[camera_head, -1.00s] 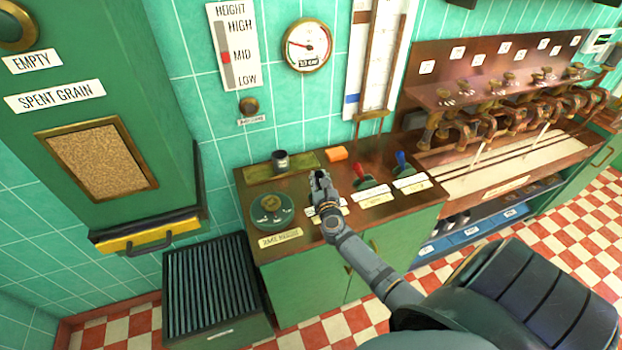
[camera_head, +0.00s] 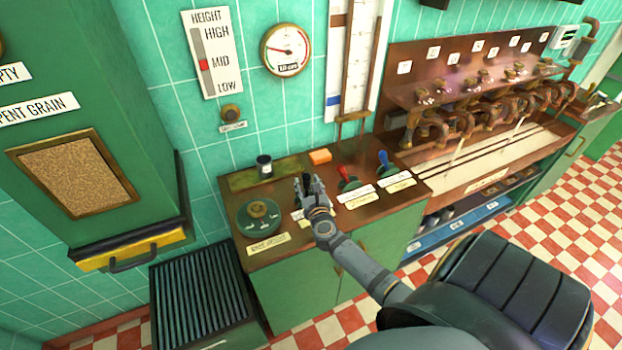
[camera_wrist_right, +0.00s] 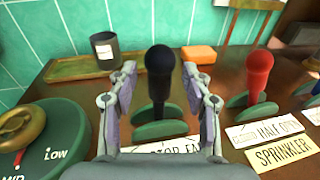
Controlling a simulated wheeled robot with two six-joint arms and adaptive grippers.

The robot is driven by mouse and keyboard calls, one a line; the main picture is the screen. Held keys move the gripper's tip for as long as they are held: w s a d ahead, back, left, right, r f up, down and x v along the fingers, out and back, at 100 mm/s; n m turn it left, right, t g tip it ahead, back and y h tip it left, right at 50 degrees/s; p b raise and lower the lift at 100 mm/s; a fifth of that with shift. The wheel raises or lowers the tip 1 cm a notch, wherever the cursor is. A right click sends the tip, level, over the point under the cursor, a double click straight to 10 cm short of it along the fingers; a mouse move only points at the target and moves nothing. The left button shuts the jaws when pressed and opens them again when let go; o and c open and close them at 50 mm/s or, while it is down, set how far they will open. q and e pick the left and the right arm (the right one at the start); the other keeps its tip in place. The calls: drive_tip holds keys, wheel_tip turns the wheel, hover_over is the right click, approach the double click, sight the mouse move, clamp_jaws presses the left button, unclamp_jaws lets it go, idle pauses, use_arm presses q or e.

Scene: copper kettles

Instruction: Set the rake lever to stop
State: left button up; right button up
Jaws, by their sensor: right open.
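A black-knobbed lever (camera_wrist_right: 160,72) stands upright on a green base on the wooden counter top (camera_head: 285,248). In the right wrist view it stands between the two fingers of my right gripper (camera_head: 309,183), with gaps visible on both sides. The fingers are open, one to each side of the lever. In the head view the gripper largely hides this lever. A white label (camera_wrist_right: 168,147) in front of it is partly covered by the gripper, so I cannot read it in full. My left gripper is not in view.
A red lever (camera_wrist_right: 258,76) labelled sprinkler stands close on the right, and a blue lever (camera_head: 385,160) beyond it. A green dial (camera_head: 258,216) is on the left. A dark cup (camera_head: 264,167) and orange block (camera_head: 320,157) sit behind.

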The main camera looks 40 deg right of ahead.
drive_tip(key=v, duration=1)
drive_tip(key=shift+s, duration=0.3)
drive_tip(key=shift+a, duration=0.1)
